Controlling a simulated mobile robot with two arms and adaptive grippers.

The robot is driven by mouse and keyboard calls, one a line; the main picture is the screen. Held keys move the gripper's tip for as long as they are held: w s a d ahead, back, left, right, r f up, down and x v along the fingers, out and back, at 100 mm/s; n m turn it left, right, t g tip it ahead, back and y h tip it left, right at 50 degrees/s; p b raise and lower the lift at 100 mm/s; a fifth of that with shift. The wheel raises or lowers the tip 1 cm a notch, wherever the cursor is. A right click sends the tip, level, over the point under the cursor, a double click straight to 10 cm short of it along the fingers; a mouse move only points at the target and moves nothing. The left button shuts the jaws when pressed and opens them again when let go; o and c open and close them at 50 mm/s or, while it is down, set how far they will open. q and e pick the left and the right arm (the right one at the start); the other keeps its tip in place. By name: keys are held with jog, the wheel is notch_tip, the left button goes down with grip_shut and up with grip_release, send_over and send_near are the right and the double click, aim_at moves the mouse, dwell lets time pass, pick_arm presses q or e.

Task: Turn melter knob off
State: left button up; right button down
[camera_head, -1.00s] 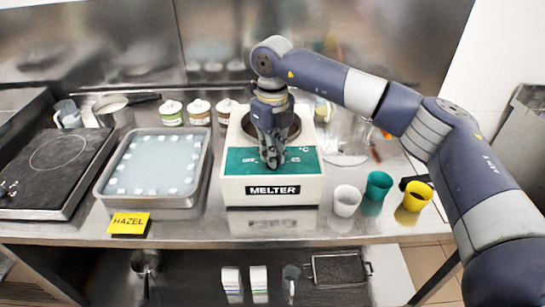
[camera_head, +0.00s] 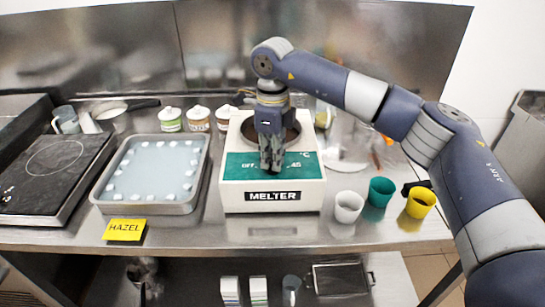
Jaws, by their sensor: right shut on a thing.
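The melter (camera_head: 272,197) is a cream box with a green sloped front panel and a black "MELTER" label, in the middle of the steel counter. Its round well is partly hidden behind my right gripper (camera_head: 271,168). My right gripper points down at the middle of the green panel, between the "OFF" and "45" marks. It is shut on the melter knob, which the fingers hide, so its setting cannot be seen. My left gripper is not in view.
A tray of pale liquid (camera_head: 150,170) and a black hotplate (camera_head: 50,165) stand to the left. White (camera_head: 348,207), teal (camera_head: 381,191) and yellow (camera_head: 420,202) cups stand right of the melter. A yellow "HAZEL" card (camera_head: 125,230) lies at the front edge.

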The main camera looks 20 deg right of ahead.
jog(key=shift+r, duration=0.1)
jog(key=c, duration=1.6)
grip_release()
jog(key=shift+c, duration=0.2)
notch_tip(320, 180, up, 12)
